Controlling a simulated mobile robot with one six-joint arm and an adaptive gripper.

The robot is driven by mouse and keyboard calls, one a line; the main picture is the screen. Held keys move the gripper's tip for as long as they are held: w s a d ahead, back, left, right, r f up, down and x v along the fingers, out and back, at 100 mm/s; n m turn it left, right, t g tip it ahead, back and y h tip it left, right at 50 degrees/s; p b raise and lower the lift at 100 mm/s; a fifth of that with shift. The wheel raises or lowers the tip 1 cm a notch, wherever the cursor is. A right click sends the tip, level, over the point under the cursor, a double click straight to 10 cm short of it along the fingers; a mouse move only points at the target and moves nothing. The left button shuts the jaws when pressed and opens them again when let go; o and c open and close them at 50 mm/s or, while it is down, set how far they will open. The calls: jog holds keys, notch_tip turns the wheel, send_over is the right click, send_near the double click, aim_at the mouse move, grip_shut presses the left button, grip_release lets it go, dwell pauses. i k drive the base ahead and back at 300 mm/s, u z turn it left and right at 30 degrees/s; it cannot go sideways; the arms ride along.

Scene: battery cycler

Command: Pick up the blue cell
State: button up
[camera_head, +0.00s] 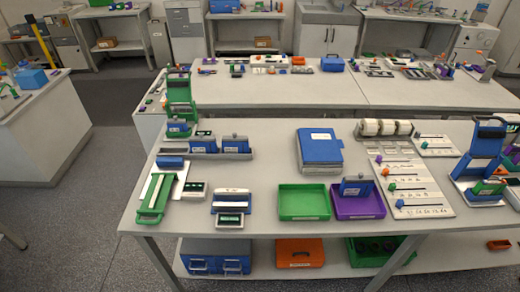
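Several blue block-shaped items with grey tops stand on the near table; I cannot tell which is the task's blue cell. One blue block (355,185) stands in the purple tray (372,212). Two more, a left block (203,146) and a right block (236,146), sit side by side in a grey rack at the table's left. Another blue block (178,128) is at the foot of a green stand. My gripper is not in view.
An empty green tray (304,203) sits left of the purple tray. A blue binder (319,151) lies behind them. A white board with colored pegs (412,188) is to the right. A blue device (483,158) stands farther right. Bare tabletop lies between rack and binder.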

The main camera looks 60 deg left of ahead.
aim_at(228, 147)
jog(key=z, duration=1.25)
jog(key=k, duration=2.2)
jog(key=u, duration=0.75)
